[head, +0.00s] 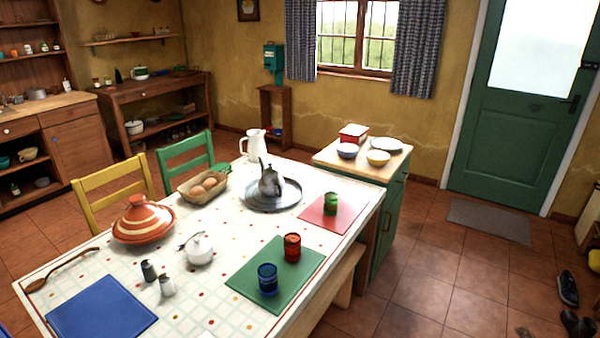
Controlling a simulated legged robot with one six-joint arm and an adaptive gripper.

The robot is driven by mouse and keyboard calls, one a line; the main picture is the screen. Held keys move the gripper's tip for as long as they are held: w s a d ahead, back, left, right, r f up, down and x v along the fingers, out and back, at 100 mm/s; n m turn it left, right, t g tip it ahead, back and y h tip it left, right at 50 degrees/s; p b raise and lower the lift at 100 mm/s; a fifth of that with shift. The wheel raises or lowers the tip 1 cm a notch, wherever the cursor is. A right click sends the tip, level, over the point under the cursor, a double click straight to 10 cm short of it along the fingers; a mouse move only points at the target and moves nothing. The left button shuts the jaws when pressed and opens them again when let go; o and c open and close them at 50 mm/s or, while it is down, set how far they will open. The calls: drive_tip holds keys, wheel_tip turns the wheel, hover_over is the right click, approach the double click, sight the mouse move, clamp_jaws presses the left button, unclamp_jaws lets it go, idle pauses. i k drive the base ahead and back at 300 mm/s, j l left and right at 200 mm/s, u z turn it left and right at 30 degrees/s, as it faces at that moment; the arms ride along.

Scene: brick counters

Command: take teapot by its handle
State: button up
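A silver-grey metal teapot (270,182) stands upright on a round metal tray (287,204) toward the far right part of the dining table. Its tall, narrow top rises above the rounded body. I cannot clearly make out which side its handle is on. My gripper is not in the head view, and nothing is touching the teapot.
Tiled floor (440,270) at right is mostly clear.

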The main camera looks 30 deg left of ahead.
sight(271, 184)
drive_tip(key=i+u, duration=0.2)
drive_tip(key=i, duration=0.5)
drive_tip(key=i+l+u, duration=0.2)
drive_tip(key=i, duration=0.45)
drive_tip(key=i+u, duration=0.25)
drive_tip(key=u, duration=0.2)
drive_tip(key=i+u, duration=0.25)
drive_tip(key=u, duration=0.25)
drive_tip(key=i+l+u, duration=0.1)
drive_tip(key=i+u, duration=0.15)
drive_tip(key=u, duration=0.2)
drive_tip(key=i+u, duration=0.2)
drive_tip(key=u, duration=0.2)
drive_tip(key=i+u, duration=0.15)
drive_tip(key=u, duration=0.3)
drive_tip(key=i+u, duration=0.2)
drive_tip(key=u, duration=0.2)
drive_tip(key=i+l+u, duration=0.15)
drive_tip(key=u, duration=0.3)
